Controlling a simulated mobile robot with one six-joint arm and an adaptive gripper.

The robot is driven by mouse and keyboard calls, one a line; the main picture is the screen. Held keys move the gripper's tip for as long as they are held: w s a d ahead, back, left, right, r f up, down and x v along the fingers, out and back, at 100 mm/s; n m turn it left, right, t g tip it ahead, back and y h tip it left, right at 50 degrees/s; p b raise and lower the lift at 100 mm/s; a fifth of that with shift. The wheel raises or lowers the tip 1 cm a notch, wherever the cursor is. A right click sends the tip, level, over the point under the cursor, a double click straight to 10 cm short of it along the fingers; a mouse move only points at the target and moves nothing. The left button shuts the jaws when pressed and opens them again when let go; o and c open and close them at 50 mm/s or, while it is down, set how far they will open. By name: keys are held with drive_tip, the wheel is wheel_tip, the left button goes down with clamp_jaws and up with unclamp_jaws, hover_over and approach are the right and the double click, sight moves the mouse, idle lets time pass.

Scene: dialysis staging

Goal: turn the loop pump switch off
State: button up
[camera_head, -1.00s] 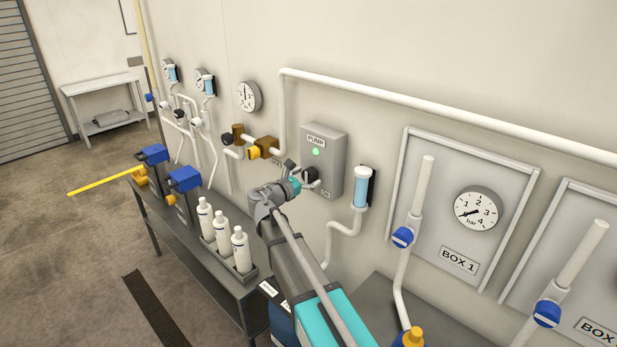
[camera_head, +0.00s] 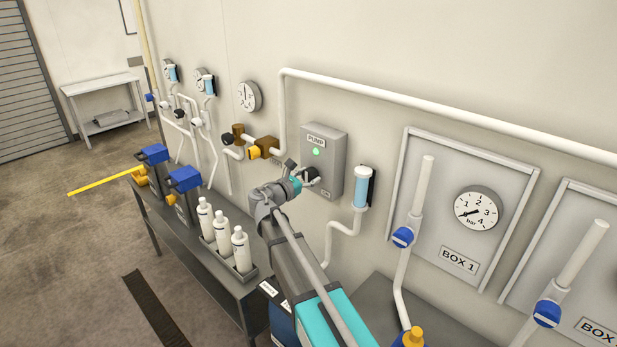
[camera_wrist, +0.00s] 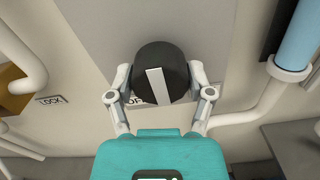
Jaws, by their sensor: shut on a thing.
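The pump box (camera_head: 327,150) is a grey box on the wall with a "PUMP" label and a lit green lamp (camera_head: 316,152). Its switch is a round black knob (camera_wrist: 162,72) with a white pointer bar, seen in the wrist view. The bar stands nearly upright, tilted slightly. My gripper (camera_wrist: 160,88) has one finger on each side of the knob and is shut on it. Part of a label below the knob is covered. In the head view my gripper (camera_head: 312,177) is at the lower front of the box and hides most of the knob.
A blue filter cylinder (camera_head: 361,187) with a pipe is close right of the box. Brass valves (camera_head: 264,147) are on its left. White bottles (camera_head: 222,233) stand in a tray on the bench at left. A long white pipe (camera_head: 440,115) runs above.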

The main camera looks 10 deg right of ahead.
drive_tip(key=shift+m, duration=0.4)
drive_tip(key=m, duration=1.2)
drive_tip(key=shift+m, duration=2.6)
drive_tip(key=o, duration=1.1)
drive_tip(key=shift+a, duration=0.1)
